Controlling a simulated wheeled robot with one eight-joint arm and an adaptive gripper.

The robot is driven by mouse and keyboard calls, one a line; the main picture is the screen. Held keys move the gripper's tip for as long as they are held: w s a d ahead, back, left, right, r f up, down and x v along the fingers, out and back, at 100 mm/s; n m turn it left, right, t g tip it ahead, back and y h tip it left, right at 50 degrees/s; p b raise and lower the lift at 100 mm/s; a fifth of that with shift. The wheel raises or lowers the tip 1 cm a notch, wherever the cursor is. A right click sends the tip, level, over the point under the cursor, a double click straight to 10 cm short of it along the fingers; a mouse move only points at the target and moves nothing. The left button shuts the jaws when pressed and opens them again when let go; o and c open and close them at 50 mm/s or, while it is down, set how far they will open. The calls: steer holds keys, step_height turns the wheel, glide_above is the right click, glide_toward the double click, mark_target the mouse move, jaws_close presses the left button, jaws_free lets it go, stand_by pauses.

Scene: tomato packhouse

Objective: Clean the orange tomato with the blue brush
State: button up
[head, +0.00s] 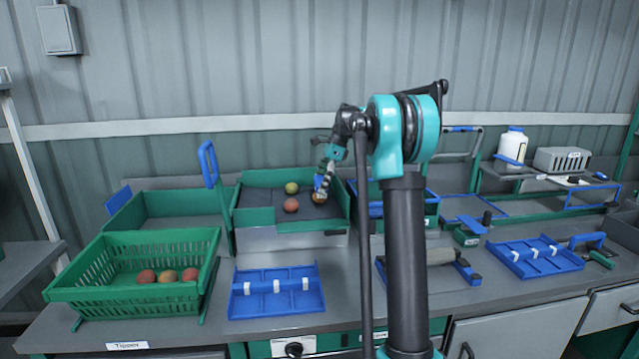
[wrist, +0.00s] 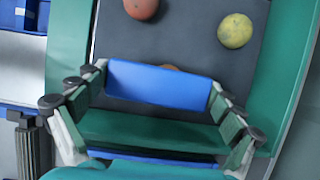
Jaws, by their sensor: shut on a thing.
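My gripper (head: 323,176) is above the green-walled tray (head: 241,215) in the head view. It is shut on the blue brush (wrist: 160,84), which spans between the fingers in the wrist view. The brush also shows as a small blue patch in the head view (head: 318,183). The orange tomato (head: 319,198) is directly under the brush; only a thin orange edge (wrist: 172,68) shows past it in the wrist view. The bristles are hidden, so I cannot tell whether they touch the tomato.
A red tomato (head: 291,205) and a yellow-green tomato (head: 291,187) lie left of the brush on the tray's dark floor. A green basket (head: 130,295) with several tomatoes stands at the front left. A blue divided tray (head: 275,303) lies on the bench near the basket.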

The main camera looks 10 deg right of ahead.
steer(key=shift+s, duration=0.35)
steer(key=shift+r, duration=0.1)
steer(key=shift+r, duration=2.9)
steer(key=shift+f, duration=0.1)
steer(key=shift+w+f, duration=0.35)
steer(key=shift+f, duration=0.55)
steer(key=shift+w+f, duration=0.4)
steer(key=shift+f, duration=0.45)
steer(key=shift+w+f, duration=0.35)
steer(key=shift+f, duration=0.55)
steer(key=shift+f, duration=0.4)
steer(key=shift+s, duration=0.1)
